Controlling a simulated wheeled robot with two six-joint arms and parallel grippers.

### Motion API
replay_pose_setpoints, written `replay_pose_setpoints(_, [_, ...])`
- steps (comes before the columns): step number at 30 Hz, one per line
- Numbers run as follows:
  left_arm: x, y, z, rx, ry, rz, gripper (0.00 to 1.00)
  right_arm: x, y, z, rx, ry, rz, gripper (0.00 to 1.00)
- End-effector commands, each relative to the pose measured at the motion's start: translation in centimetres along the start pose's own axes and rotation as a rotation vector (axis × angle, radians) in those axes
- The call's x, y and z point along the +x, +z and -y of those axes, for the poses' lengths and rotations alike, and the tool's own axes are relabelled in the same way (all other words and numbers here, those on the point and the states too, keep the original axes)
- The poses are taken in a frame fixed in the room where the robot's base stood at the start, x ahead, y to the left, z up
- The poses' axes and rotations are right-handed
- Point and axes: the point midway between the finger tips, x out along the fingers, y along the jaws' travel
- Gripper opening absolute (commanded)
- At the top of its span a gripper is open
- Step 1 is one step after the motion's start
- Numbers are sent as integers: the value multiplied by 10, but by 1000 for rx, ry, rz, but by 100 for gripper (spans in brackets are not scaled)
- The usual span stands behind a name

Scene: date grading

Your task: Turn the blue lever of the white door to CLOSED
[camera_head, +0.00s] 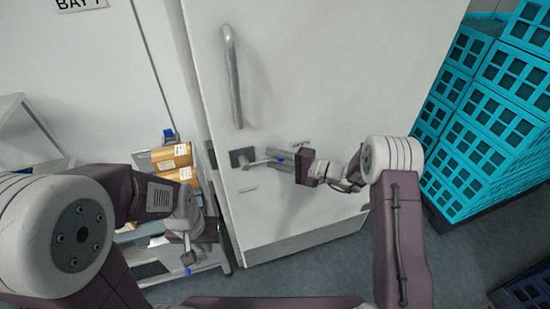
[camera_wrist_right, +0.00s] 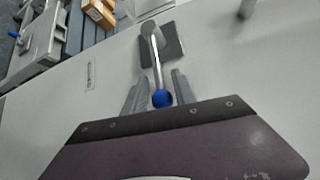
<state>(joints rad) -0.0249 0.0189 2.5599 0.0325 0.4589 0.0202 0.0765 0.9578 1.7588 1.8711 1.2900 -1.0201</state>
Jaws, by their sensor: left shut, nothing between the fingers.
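The white door (camera_head: 300,60) fills the middle of the head view. Its lever (camera_head: 258,162) sticks out to the right from a dark plate (camera_head: 243,158). In the right wrist view the grey lever (camera_wrist_right: 156,55) ends in a blue knob (camera_wrist_right: 160,98). My right gripper (camera_head: 283,158) is at the lever's end. Its two fingers stand apart, one on each side of the knob, with no clear contact visible. My left gripper (camera_head: 187,248) is shut and empty, low in front of the cart, away from the door. Small labels on the door are too small to read.
A long vertical handle (camera_head: 232,75) is on the door above the lever. A cart (camera_head: 205,262) with cardboard boxes (camera_head: 172,157) stands left of the door. Stacked turquoise crates (camera_head: 500,120) stand on the right. Grey floor (camera_head: 340,265) is free below the door.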

Motion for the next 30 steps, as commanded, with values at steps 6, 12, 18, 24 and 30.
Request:
replay_pose_setpoints(6, [0,0,0,0,0,0,0,0,0,0,0,0,0,0])
replay_pose_setpoints(12, [0,0,0,0,0,0,0,-1,0,0,0,0,0,0])
replay_pose_setpoints(18, [0,0,0,0,0,0,0,-1,0,0,0,-1,-1,0])
replay_pose_setpoints(24, [0,0,0,0,0,0,0,-1,-1,0,0,-1,-2,0])
replay_pose_setpoints(30, [0,0,0,0,0,0,0,-1,-1,0,0,-1,-2,0])
